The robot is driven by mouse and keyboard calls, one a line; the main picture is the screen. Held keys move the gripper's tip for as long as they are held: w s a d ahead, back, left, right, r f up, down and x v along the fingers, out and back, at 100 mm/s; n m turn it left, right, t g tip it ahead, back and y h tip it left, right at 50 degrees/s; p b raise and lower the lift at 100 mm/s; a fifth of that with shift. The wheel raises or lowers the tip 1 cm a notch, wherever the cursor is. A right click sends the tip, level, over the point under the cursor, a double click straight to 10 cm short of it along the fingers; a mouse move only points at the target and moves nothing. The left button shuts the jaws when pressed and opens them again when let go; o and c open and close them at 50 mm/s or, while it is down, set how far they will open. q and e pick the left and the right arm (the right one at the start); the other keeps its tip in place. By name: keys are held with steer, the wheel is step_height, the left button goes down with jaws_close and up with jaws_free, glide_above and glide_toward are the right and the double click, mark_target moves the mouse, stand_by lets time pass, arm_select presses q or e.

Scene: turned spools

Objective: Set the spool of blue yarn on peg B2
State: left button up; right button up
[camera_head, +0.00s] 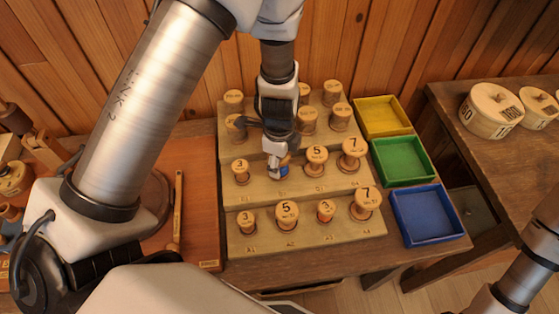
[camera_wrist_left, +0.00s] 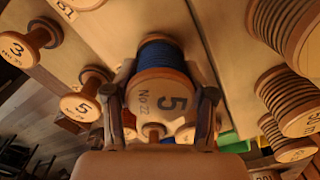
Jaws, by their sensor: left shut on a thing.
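The spool of blue yarn (camera_head: 283,171) is held by my left gripper (camera_head: 279,158) over the middle step of the stepped pegboard (camera_head: 300,242), at the second place from the left. In the left wrist view, the blue spool (camera_wrist_left: 160,52) lies between the two fingers of the gripper (camera_wrist_left: 160,97), its end marked 5 facing the camera. Peg B2 is hidden behind the gripper and spool. I cannot tell whether the spool is around the peg or above it. My right gripper is out of view.
On the same step, a spool marked 3 (camera_head: 241,171) is to the left and one marked 5 (camera_head: 316,158) to the right. Several spools fill the front and back steps. Yellow (camera_head: 382,116), green (camera_head: 403,159) and blue (camera_head: 426,214) trays stand at the right.

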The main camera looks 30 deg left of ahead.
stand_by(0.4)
arm_select(q)
steer(key=shift+b, duration=0.3)
steer(key=shift+f+b, duration=0.6)
steer(key=shift+b, duration=0.05)
steer(key=o, duration=0.9)
step_height(320, 180, up, 11)
steer(key=p, duration=0.7)
steer(key=shift+r+p, duration=0.1)
steer(key=shift+p, duration=0.3)
steer(key=shift+s, duration=0.1)
